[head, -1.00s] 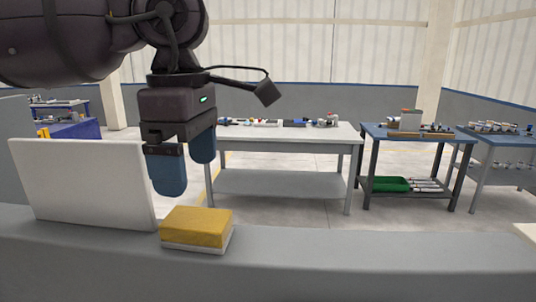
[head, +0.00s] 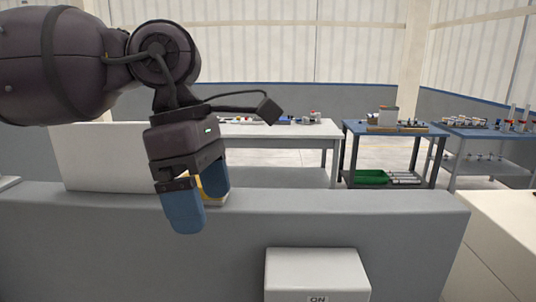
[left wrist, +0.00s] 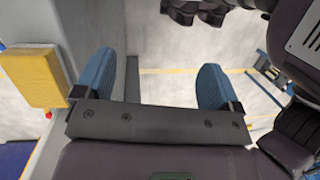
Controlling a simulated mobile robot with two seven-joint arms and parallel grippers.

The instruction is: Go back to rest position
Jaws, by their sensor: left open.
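My left gripper (head: 198,205) hangs from its arm at the left of the head view, fingers pointing down, in front of the grey ledge. It is open, and in the left wrist view its two blue fingers (left wrist: 152,85) stand wide apart with nothing between them. A yellow-topped block (left wrist: 33,77) shows at the left of the left wrist view, apart from the fingers. In the head view the gripper hides most of that block. My right gripper is not in view.
A grey ledge (head: 400,220) runs across the front, with a white panel (head: 100,160) standing at its left. A white box (head: 316,275) marked "ON" is in front. Behind stand a white-topped workbench (head: 285,131) and blue-topped tables (head: 365,130) holding parts. A green bin (head: 370,177) sits on a lower shelf.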

